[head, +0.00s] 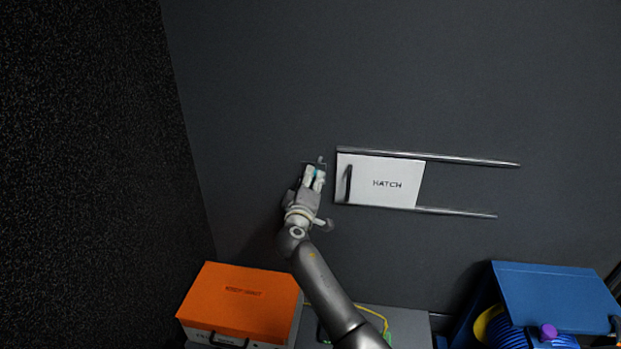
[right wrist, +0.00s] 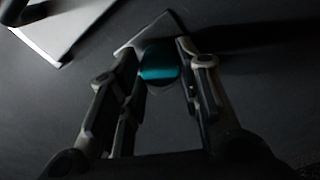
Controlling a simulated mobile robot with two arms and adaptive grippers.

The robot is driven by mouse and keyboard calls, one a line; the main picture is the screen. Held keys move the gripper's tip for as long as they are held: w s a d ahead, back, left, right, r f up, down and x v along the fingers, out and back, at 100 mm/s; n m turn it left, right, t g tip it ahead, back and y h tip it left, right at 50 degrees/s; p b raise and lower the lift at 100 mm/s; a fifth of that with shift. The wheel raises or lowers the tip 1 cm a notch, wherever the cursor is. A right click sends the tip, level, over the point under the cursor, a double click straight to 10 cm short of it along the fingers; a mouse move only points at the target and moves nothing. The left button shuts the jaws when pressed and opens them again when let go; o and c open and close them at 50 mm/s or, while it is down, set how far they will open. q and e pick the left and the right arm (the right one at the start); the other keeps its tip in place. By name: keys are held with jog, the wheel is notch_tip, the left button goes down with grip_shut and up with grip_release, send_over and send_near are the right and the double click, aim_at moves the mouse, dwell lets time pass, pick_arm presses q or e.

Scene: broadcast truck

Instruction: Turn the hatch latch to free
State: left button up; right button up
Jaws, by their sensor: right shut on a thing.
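The white hatch panel (head: 400,172), marked HATCH, sits on the dark wall between two rails, with a dark handle (head: 348,184) near its left edge. My right gripper (head: 315,174) is at the wall just left of the hatch. In the right wrist view its fingers (right wrist: 158,75) are shut on the latch (right wrist: 158,62), a rounded knob with a teal band. A flat grey plate shows behind the knob. The latch is mostly hidden by the fingers in the head view. A corner of the hatch shows at the upper left of the right wrist view (right wrist: 75,25). My left gripper is not in view.
Two metal rails (head: 470,160) run right from the hatch, with bare wall around them. Below stand an orange-lidded box (head: 240,300) at left and a blue-lidded box (head: 556,294) with blue cable (head: 510,335) at right. A grey surface lies between them.

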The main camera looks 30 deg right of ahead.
pick_arm(q)
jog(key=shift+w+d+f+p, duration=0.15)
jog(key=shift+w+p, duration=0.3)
jog(key=shift+p, duration=0.5)
pick_arm(e)
jog(key=shift+a+n, duration=0.1)
jog(key=shift+n, duration=2.1)
jog(key=o, duration=1.1)
jog(key=shift+c, duration=0.2)
jog(key=v, duration=1.2)
